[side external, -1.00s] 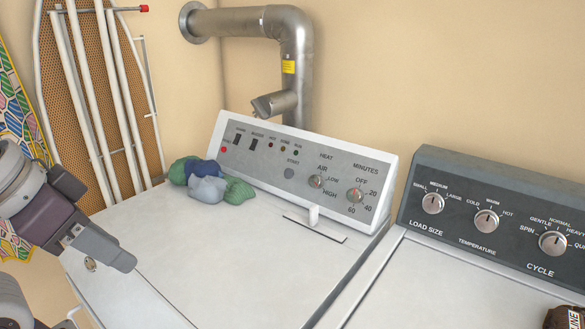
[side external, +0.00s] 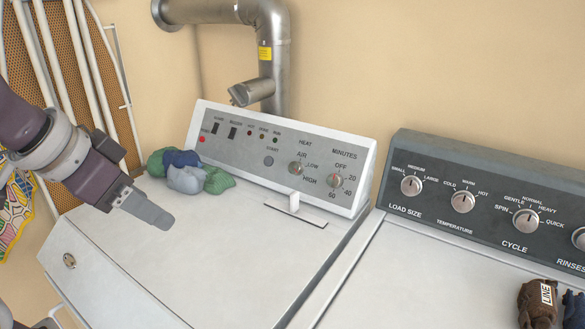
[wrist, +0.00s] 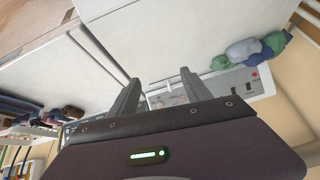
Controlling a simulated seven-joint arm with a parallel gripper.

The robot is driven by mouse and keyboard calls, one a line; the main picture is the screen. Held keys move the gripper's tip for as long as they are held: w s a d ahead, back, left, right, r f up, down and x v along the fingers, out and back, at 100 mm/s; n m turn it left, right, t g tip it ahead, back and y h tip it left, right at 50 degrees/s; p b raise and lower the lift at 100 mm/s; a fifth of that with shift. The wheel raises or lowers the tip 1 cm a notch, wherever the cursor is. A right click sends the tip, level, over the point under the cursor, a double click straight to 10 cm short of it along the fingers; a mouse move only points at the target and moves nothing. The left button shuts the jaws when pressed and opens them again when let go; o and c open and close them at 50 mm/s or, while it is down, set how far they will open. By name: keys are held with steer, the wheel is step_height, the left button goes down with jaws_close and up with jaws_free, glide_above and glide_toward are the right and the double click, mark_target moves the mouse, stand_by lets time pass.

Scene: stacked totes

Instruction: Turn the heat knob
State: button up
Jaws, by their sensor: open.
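The heat knob (side external: 295,168) is a small round grey knob on the sloped panel of the white dryer (side external: 190,250), under the HEAT label and beside AIR, LOW and HIGH. The minutes knob (side external: 335,181) is to its right. My gripper (side external: 160,216) is above the left part of the dryer's top, left of and apart from the heat knob. In the wrist view my gripper (wrist: 158,90) shows two separated fingers with nothing between them. The panel (wrist: 250,85) lies beyond them there, and its knobs are too small to read and partly hidden.
Several balled cloths (side external: 188,178) lie on the dryer's top at the panel's left end. A dark washer panel (side external: 480,195) is on the right.

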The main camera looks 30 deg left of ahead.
steer(key=w+d+f+m+t+h, duration=0.1)
steer(key=w+f, duration=0.2)
steer(key=w, duration=0.8)
steer(key=w+d+f+m+t+h, duration=0.1)
steer(key=w+f+t, duration=0.15)
steer(key=w, duration=0.95)
steer(key=n+t, duration=0.3)
glide_toward(293, 168)
steer(key=w, duration=0.2)
steer(key=shift+t+y, duration=0.25)
steer(key=shift+y, duration=0.15)
steer(key=x, duration=0.4)
steer(key=f+x, duration=0.1)
steer(key=x, duration=0.2)
steer(key=shift+s+d, duration=0.2)
steer(key=shift+d, duration=0.15)
steer(key=shift+n, duration=0.3)
jaws_close()
